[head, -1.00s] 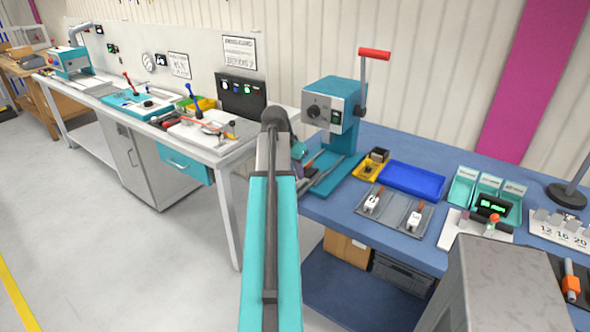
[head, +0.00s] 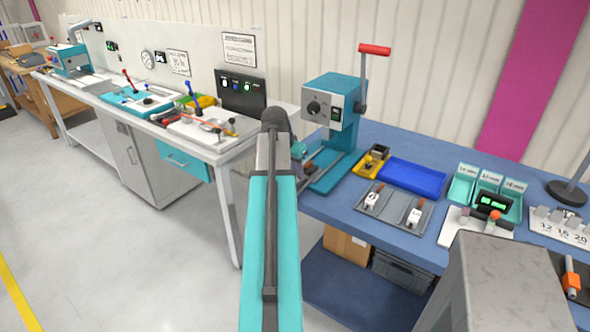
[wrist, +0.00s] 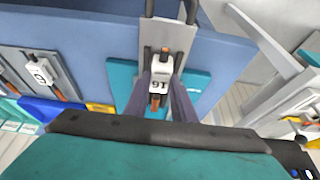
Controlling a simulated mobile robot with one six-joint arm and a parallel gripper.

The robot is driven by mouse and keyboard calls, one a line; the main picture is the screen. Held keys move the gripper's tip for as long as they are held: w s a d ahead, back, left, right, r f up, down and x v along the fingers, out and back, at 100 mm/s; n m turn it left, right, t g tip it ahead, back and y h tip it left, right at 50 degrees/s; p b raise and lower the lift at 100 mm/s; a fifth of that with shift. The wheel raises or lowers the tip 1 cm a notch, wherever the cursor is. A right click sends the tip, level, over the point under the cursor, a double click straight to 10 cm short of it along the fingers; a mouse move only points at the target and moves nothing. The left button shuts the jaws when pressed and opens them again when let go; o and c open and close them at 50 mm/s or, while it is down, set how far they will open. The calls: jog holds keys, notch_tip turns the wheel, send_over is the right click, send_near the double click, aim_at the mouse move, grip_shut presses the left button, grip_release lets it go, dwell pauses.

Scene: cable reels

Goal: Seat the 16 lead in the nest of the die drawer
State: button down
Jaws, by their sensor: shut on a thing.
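The 16 lead (wrist: 160,75) is a white block with "16" on its face and an orange-brown end. In the wrist view it sits between the two dark fingers of my gripper (wrist: 158,92), which is shut on it. Beyond it is a grey slide with dark rods, which looks like the die drawer (wrist: 172,36). The lead overlaps the drawer in this view; I cannot tell whether it touches it or lies in the nest, which is hidden.
Two other white leads (head: 371,201) (head: 414,216) lie on a grey tray (head: 393,208) on the blue bench. A blue bin (head: 412,176) and a yellow bin (head: 368,168) stand near the press. A white bench (head: 231,151) stands to the left.

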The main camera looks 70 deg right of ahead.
jog(key=shift+f, duration=0.3)
jog(key=c, duration=1.4)
grip_release()
jog(key=shift+r, duration=0.1)
jog(key=b+v, duration=0.2)
jog(key=v, duration=1.1)
jog(key=shift+a+r, duration=0.2)
jog(key=shift+r, duration=0.05)
